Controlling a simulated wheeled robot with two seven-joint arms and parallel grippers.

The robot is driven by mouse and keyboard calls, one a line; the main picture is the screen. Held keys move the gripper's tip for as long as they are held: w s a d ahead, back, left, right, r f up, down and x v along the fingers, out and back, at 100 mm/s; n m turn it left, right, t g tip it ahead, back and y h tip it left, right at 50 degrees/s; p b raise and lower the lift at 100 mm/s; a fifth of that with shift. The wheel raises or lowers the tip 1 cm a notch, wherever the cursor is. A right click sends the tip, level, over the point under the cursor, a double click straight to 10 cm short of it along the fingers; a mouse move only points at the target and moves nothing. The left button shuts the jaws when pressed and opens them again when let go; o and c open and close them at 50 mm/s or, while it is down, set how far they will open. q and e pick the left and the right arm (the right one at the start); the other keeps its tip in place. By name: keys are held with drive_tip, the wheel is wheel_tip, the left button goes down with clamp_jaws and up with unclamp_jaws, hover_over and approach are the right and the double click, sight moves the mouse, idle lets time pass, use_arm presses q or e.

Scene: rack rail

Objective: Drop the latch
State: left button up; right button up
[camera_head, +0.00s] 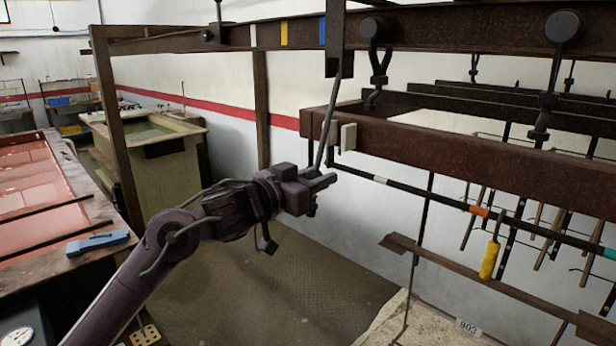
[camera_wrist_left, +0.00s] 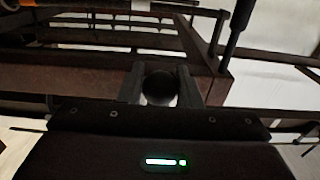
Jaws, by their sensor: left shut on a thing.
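The latch (camera_head: 336,45) is a dark upright bar on the overhead rail (camera_head: 200,40), and a thin dark rod (camera_head: 328,125) slants down from it. My left gripper (camera_head: 322,182) is at the lower end of this rod, left of the brown beam's end. In the left wrist view, my left gripper (camera_wrist_left: 160,92) is shut on a dark round knob (camera_wrist_left: 160,87) between its two fingers. The knob is hidden by the gripper in the head view. My right gripper is not in view.
A heavy brown beam (camera_head: 450,150) hangs from hooks (camera_head: 376,65) just right of my gripper. A thin bar with coloured bands (camera_head: 400,187) and a yellow handle (camera_head: 489,259) runs below it. Tanks stand at left, with a blue object (camera_head: 97,243). The floor between is clear.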

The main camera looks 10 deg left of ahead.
use_arm(q)
drive_tip(key=x, duration=0.7)
drive_tip(key=shift+f+p, duration=0.45)
drive_tip(key=o, duration=0.9)
drive_tip(key=shift+p+v, duration=0.6)
drive_tip(key=shift+v, duration=3)
drive_tip(key=shift+w+f, duration=0.1)
